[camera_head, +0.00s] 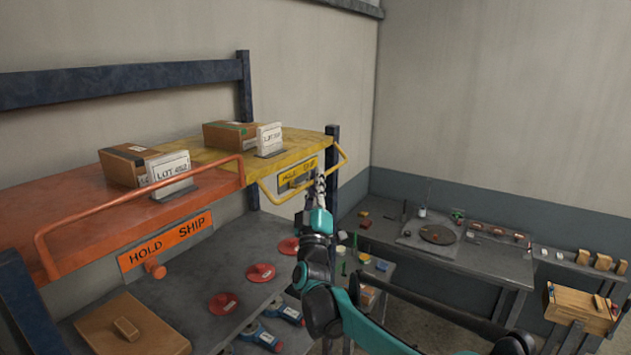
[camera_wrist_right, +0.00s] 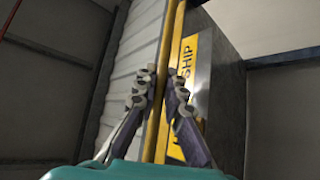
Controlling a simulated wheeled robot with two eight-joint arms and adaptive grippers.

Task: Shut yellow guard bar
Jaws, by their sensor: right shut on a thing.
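The fingers hide part of the bar. My left gripper is not in view.
An orange guard bar (camera_head: 130,200) fronts the orange shelf half, with an orange plate (camera_head: 165,240) below. Boxes (camera_head: 128,164) with lot cards stand on the shelf. Red discs (camera_head: 261,272) lie on the lower shelf. A grey workbench (camera_head: 480,262) stands at the right.

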